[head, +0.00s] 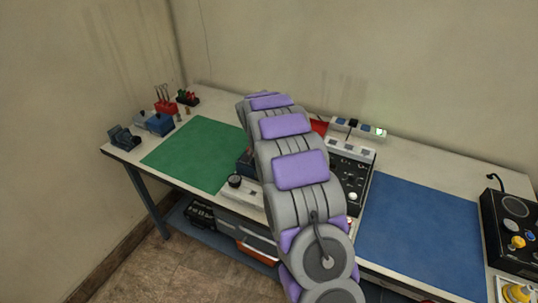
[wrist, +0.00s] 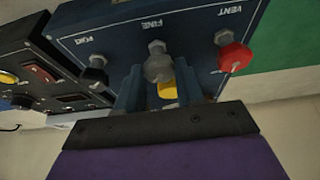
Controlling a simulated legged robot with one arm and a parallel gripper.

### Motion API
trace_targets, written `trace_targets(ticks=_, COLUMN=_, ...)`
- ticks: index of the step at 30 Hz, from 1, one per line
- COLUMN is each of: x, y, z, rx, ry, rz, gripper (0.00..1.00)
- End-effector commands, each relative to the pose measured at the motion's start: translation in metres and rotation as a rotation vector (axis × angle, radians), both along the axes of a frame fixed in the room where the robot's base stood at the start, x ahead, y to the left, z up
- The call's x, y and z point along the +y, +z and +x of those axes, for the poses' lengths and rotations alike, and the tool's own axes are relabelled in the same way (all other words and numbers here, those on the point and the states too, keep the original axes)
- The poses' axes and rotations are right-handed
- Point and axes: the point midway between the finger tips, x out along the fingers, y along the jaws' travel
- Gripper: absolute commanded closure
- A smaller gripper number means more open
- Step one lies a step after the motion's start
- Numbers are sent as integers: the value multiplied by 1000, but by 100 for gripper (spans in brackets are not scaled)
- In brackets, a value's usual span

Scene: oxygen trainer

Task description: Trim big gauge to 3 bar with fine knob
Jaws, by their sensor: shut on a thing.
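The fine knob (wrist: 158,64) is a grey knob under the label FINE on a dark blue panel (wrist: 115,22), at the middle of the wrist view. My gripper (wrist: 160,82) has its two blue fingers on either side of this knob, shut on it. A yellow part (wrist: 167,90) shows between the fingers, below the knob. A red knob (wrist: 234,57) under VENT is to the right, and a dark knob (wrist: 95,72) is to the left. I cannot make out the big gauge or its reading. In the head view my arm hides the gripper and most of the panel.
A black box with small screens stands left of the panel in the wrist view (wrist: 45,70). On the bench, a green mat (head: 195,153) lies left and a blue mat (head: 420,225) right. A black unit with a round dial (head: 510,230) stands far right. Small tools sit back left.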

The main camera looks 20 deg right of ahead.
Motion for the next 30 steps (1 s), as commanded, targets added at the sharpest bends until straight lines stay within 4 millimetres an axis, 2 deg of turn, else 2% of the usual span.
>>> trace_targets(ticks=5, x=1, y=-2, z=-1, rx=4, ry=0, rz=2, gripper=94)
trace_targets(ticks=6, x=1, y=-2, z=-1, rx=4, ry=0, rz=2, gripper=62)
trace_targets(ticks=14, x=0, y=0, z=-1, rx=2, ry=1, rz=1, gripper=37)
trace_targets(ticks=23, x=0, y=2, z=-1, rx=0, ry=1, rz=0, gripper=37)
trace_targets(ticks=30, x=6, y=22, z=-6, rx=-2, ry=3, rz=-1, gripper=37)
